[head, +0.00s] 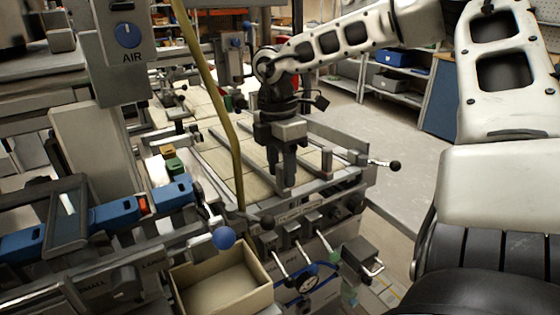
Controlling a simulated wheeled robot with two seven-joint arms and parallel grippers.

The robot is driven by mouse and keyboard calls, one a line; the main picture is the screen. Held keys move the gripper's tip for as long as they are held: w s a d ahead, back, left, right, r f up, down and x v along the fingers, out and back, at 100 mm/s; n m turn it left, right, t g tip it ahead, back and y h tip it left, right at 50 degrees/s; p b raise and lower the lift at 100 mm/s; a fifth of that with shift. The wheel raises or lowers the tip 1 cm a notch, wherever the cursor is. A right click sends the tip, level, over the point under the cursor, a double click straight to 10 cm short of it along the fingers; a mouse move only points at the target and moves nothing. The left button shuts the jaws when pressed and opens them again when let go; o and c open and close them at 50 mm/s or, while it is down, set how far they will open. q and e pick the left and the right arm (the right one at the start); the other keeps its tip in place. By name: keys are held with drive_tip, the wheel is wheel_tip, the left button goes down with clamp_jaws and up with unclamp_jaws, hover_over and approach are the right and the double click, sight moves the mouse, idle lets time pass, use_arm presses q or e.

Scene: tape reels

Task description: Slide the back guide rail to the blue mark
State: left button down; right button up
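A machine bed with cream panels (210,157) lies in the middle of the head view. Long grey guide rails (236,147) run along it. I cannot tell for certain which rail is the back one. My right gripper (282,178) points down over the right part of the bed, with its fingers low among the rails. Whether the fingers touch or hold a rail, and how wide they stand, is not clear. No blue mark can be made out on the bed. My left gripper is out of view.
An olive strip or hose (222,95) hangs across the bed's left part. An open cardboard box (222,282) stands at the front, near a blue ball knob (223,237). A black-knobbed lever (394,165) sticks out right. Levers (311,243) line the front panel.

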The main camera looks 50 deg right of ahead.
wheel_tip(320, 180, up, 16)
drive_tip(key=w, duration=0.1)
drive_tip(key=shift+w+d+b, duration=0.2)
drive_tip(key=shift+w+b, duration=0.1)
drive_tip(key=shift+b, duration=0.1)
drive_tip(key=shift+f, duration=0.15)
idle(0.5)
